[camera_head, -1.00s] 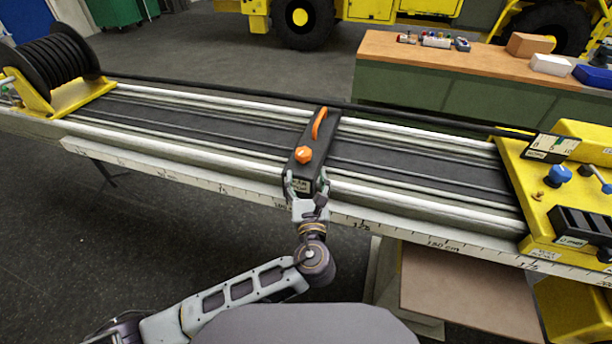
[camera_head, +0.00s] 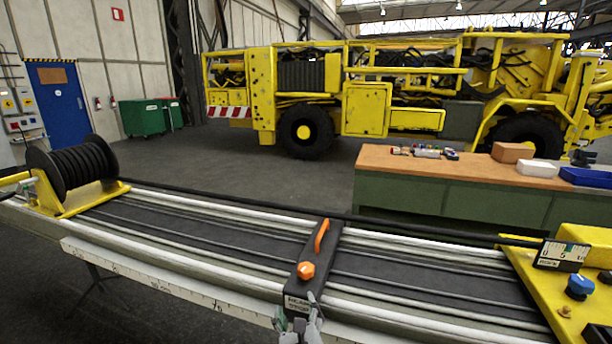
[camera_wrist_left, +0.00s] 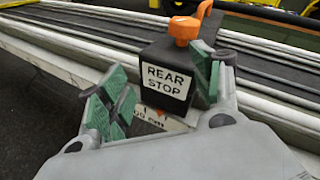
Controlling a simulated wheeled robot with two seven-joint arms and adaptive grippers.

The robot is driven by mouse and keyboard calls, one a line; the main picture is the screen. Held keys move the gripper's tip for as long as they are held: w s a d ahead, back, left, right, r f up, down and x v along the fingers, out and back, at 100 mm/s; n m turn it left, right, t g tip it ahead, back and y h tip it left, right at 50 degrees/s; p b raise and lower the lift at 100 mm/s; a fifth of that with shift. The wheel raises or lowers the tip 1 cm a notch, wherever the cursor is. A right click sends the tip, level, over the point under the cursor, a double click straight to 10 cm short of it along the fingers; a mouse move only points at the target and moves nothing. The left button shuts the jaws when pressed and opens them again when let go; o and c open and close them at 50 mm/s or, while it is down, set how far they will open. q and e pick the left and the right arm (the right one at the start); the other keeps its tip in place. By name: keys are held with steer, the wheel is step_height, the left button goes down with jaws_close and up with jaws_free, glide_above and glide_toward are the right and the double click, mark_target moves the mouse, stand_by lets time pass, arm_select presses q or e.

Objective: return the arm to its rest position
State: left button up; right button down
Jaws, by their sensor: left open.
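My left gripper (camera_head: 298,322) is at the bottom edge of the head view, at the near end of the black rear stop (camera_head: 312,262). The stop lies across the boom rails and carries an orange knob (camera_head: 306,270) and an orange handle (camera_head: 321,235). In the left wrist view my left gripper (camera_wrist_left: 158,92) has its green-padded fingers spread wide. The block marked REAR STOP (camera_wrist_left: 168,80) stands just ahead of and between them; I cannot tell whether a finger touches it. My right gripper is not in view.
The boom (camera_head: 200,235) runs across the front, with a ruler strip (camera_head: 150,285) along its near side. A hose reel (camera_head: 72,168) stands at its left end and a yellow unit (camera_head: 540,300) at its right. A workbench (camera_head: 440,190) stands behind. Open floor lies beyond.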

arm_select(q)
steer(key=s+a+f+n+g+h, duration=0.1)
steer(key=s+a+f+n+g, duration=0.65)
steer(key=n, duration=0.65)
steer(key=s+a+f+n+g+h, duration=0.1)
steer(key=s+a+f+n+g, duration=0.55)
steer(key=s+a+n, duration=0.75)
step_height(320, 180, down, 28)
steer(key=s+d+p, duration=0.1)
steer(key=s+p, duration=0.2)
steer(key=p, duration=0.6)
steer(key=s+a+f+p, duration=0.2)
steer(key=s+f, duration=0.3)
steer(key=s, duration=0.5)
steer(key=s+a+f+p, duration=0.1)
steer(key=s+f+p, duration=0.4)
steer(key=s, duration=0.5)
steer(key=shift+s+a+g, duration=0.35)
steer(key=shift+a+g, duration=0.05)
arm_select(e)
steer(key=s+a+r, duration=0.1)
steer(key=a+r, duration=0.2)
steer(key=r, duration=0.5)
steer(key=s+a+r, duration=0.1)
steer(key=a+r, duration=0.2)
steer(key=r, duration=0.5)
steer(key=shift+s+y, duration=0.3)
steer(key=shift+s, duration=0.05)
